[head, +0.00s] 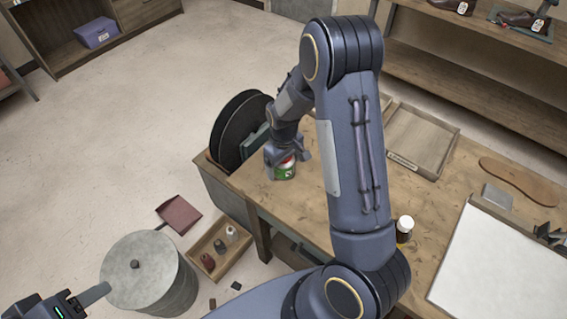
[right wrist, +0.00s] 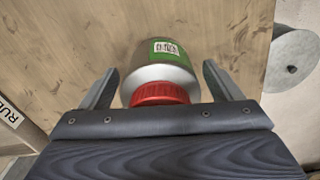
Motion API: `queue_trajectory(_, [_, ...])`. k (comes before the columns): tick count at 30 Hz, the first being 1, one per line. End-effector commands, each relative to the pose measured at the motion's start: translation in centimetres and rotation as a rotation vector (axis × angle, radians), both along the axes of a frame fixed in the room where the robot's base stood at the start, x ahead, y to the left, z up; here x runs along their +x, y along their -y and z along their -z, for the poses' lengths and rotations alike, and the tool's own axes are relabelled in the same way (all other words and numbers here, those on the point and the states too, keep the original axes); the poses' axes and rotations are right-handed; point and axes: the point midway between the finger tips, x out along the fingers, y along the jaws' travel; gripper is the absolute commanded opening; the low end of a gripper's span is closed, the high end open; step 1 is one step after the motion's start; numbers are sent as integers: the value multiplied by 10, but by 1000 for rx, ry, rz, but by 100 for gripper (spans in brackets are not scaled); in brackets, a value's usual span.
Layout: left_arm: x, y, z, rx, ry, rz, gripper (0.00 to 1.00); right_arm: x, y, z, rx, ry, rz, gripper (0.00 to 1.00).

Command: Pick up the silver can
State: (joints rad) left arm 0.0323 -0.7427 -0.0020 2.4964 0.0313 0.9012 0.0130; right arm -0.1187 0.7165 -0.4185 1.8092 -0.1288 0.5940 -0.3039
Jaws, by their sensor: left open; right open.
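The silver can (head: 285,173), with a red cap and a green label, stands on the wooden workbench near its left end. It also shows in the right wrist view (right wrist: 160,72), between the two fingers. My right gripper (head: 287,157) is open and comes down over the can from above, with one finger on each side. In the right wrist view gaps show between the fingers and the can. My left gripper (head: 88,299) is at the lower left corner, over the floor side, away from the can; it holds nothing that I can see.
Black discs (head: 232,130) stand in a bin at the bench's left end. A wooden tray (head: 452,150), a dark bottle with a white cap (head: 405,228) and a white sheet (head: 500,262) are on the bench. A grey lidded drum (head: 170,285) and a small box (head: 218,270) are on the floor.

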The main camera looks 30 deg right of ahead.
Motion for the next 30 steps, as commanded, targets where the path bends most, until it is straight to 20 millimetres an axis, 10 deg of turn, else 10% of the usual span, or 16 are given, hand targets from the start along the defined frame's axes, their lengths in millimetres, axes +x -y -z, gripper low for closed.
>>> queue_trajectory(15, [0,0,0,0,0,0,53,0,0,-1,0,1,0,29])
queue_trajectory(30, [0,0,2,0,0,0,53,2,0,-25,1,6,-1,29])
